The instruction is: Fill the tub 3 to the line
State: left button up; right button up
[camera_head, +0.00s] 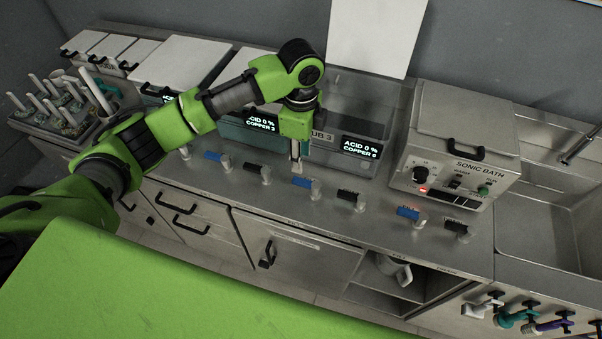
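Tub 3 (372,110) is a clear-walled basin set in the metal counter, with its white lid (375,35) standing open behind it. Its display (361,148) reads acid 0 % and copper 0. I see no clear liquid surface or fill line in it. In front are a blue-handled tap (304,183) and a black-handled tap (350,196). My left gripper (297,170) points down in front of the tub's left part, just above or touching the blue tap. Its fingers look close together, but whether they are shut is unclear. My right gripper is out of view.
Other blue and black taps (259,171) line the counter's front edge. A sonic bath (455,150) stands right of tub 3, with a sink (550,230) beyond. Lidded tubs (185,65) and a rack (60,110) are at the left. A jug (393,268) sits on the lower shelf.

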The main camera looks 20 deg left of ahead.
aim_at(301, 180)
pick_arm(q)
notch_tip(301, 180, down, 10)
jog(key=shift+r+p, duration=0.25)
jog(key=shift+p, duration=0.9)
grip_shut()
